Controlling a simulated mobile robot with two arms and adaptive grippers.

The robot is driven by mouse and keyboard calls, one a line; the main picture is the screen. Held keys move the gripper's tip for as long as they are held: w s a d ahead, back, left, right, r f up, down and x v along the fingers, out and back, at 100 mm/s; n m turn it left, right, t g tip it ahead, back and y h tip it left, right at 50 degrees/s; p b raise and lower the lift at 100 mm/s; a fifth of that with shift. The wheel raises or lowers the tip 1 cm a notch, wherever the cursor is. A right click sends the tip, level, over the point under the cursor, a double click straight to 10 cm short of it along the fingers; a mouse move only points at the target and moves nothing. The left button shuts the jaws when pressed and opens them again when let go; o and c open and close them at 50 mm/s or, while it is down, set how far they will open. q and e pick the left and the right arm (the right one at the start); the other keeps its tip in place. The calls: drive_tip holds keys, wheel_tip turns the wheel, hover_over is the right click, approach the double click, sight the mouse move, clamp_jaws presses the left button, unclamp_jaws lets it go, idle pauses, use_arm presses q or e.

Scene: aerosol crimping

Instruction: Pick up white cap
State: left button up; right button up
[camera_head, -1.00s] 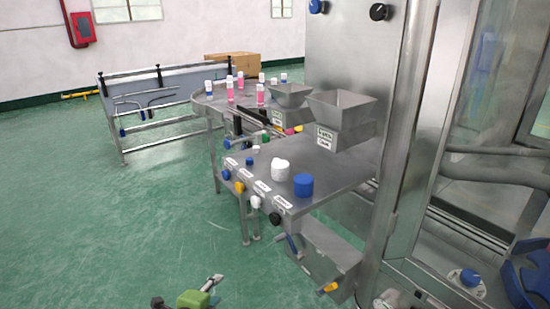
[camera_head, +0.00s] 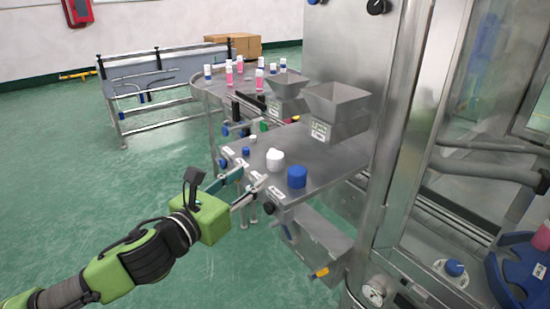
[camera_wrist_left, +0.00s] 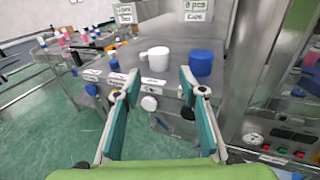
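The white cap (camera_head: 275,160) sits on the steel tabletop (camera_head: 335,162) near its front edge, just left of the blue cap (camera_head: 297,177). In the left wrist view the white cap (camera_wrist_left: 157,58) lies ahead of the gap between my fingers and shows a smaller white lobe at its left. My left gripper (camera_head: 253,177) is open and empty, with its fingertips in front of the table edge, short of the white cap. Its two teal fingers are spread wide in the wrist view (camera_wrist_left: 160,74). My right gripper is not in view.
A steel hopper (camera_head: 337,108) stands behind the caps. Pink bottles (camera_head: 229,76) stand on the round table at the back. A steel cabinet post (camera_head: 392,150) rises at right.

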use_arm(q)
drive_tip(key=p, duration=0.1)
approach(275, 167)
drive_tip(key=w+d+r, duration=0.2)
drive_tip(key=w+r, duration=0.1)
drive_tip(key=shift+d, duration=0.3)
drive_tip(key=shift+w+d+f, duration=0.1)
drive_tip(key=shift+w+d, duration=0.15)
drive_tip(key=shift+w, duration=0.2)
drive_tip(key=shift+w+d+p, duration=0.2)
drive_tip(key=shift+w+p, duration=0.3)
drive_tip(key=shift+p, duration=0.1)
drive_tip(key=p+x, duration=0.1)
drive_tip(key=x, duration=0.2)
drive_tip(key=shift+w+f, duration=0.1)
drive_tip(key=shift+w, duration=0.05)
drive_tip(key=shift+w+d, duration=0.15)
drive_tip(key=shift+w, duration=0.1)
drive_tip(key=shift+f, duration=0.1)
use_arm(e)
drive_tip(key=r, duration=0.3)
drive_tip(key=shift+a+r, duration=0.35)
use_arm(q)
drive_tip(key=c, duration=0.5)
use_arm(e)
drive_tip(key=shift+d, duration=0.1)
